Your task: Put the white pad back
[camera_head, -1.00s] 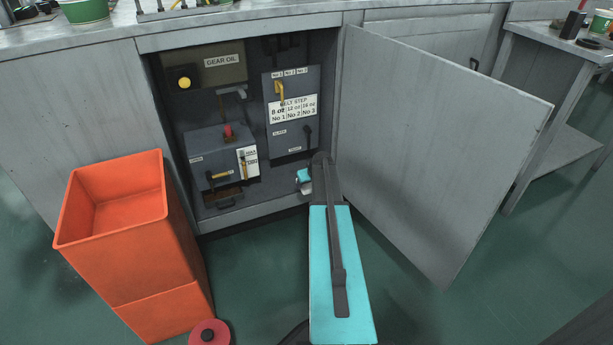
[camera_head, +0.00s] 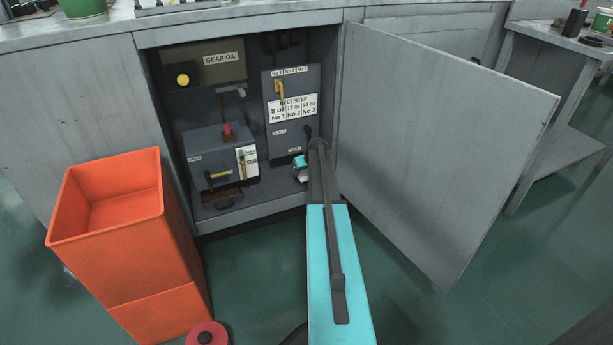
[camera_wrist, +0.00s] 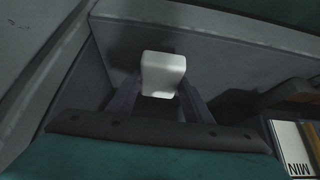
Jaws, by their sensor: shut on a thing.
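The white pad (camera_wrist: 163,74) is a small rounded white block. In the wrist view it sits between the two dark fingers of my gripper (camera_wrist: 160,90), which is shut on it. In the head view my gripper (camera_head: 302,172) is at the lower right of the open cabinet (camera_head: 240,213), near the hinge side of the door. My own arm hides part of it there, and the pad is too small to make out clearly. In the wrist view grey cabinet panels lie around the pad; I cannot tell whether it touches them.
The cabinet door (camera_head: 440,150) stands open on the right. Inside are a grey box with a MIN-marked gauge (camera_head: 246,163) and a belt step panel (camera_head: 292,110). An orange bin (camera_head: 140,255) stands front left, with a red round thing (camera_head: 207,334) beside it.

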